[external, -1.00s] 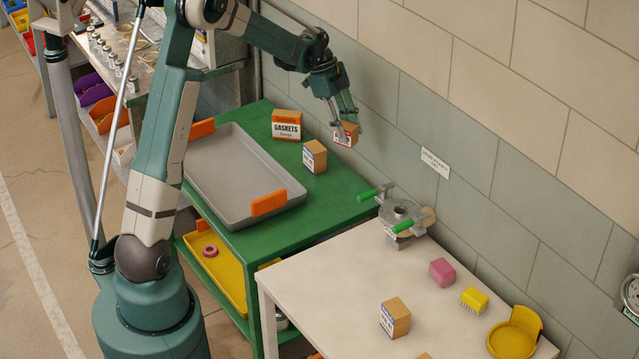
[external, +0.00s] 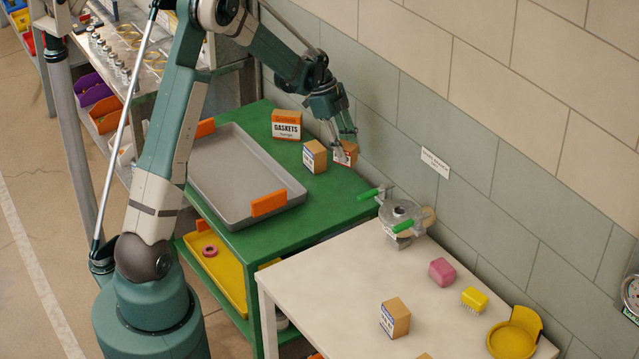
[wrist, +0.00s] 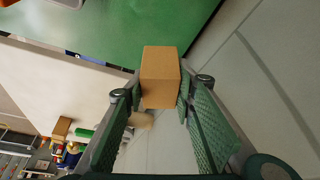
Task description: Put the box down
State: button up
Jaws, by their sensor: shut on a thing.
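My gripper (external: 343,146) is shut on a small cardboard box (external: 346,153) with a red and white label. The box is low at the back right of the green bench (external: 345,195), close to the wall. I cannot tell whether it touches the bench top. In the wrist view the box (wrist: 160,75) sits between the two green finger pads, its plain brown face towards the camera.
A similar box with a blue label (external: 315,156) stands just left of the held box. Behind it is a gaskets box (external: 286,125). A grey tray (external: 225,190) with orange handles fills the bench's left.

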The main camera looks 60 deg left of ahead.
jog(key=shift+f+b, duration=0.5)
jog(key=shift+f, duration=2.6)
jog(key=shift+f+b, duration=0.35)
jog(key=shift+f, duration=1.5)
jog(key=shift+f, duration=0.2)
jog(key=o, duration=1)
jog(key=shift+c, duration=0.2)
jog(key=shift+r, duration=0.25)
jog(key=p+v, duration=0.1)
jog(key=v, duration=1.1)
jog(key=shift+p, duration=0.4)
